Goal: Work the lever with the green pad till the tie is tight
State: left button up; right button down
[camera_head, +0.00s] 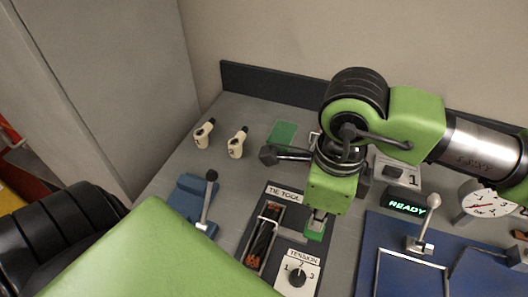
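A tool marked TIE TOOL (285,193) is set in the bench at the centre. In its slot lie dark and orange strands (262,240); I cannot tell how tight the tie is. A small green pad (314,235) is beside the slot, on the right. My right gripper (317,215) points down just above this pad, and its fingers are partly hidden by its green housing. I cannot tell whether it touches the pad, or whether it is open or shut. My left arm crosses the lower left; its gripper is out of view.
A TENSION dial (297,277) marked 1, 2, 3 is in front. A black-knobbed lever (207,200) stands left, a silver lever (429,215) right. A display (406,207) reads READY; a gauge (484,202) is beside it. Two cream holders (237,145) stand at the back left.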

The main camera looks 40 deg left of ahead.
jog(key=shift+w+r+p, duration=0.2)
jog(key=shift+r+p, duration=0.65)
jog(key=shift+r, duration=1.85)
jog(key=shift+f, duration=0.1)
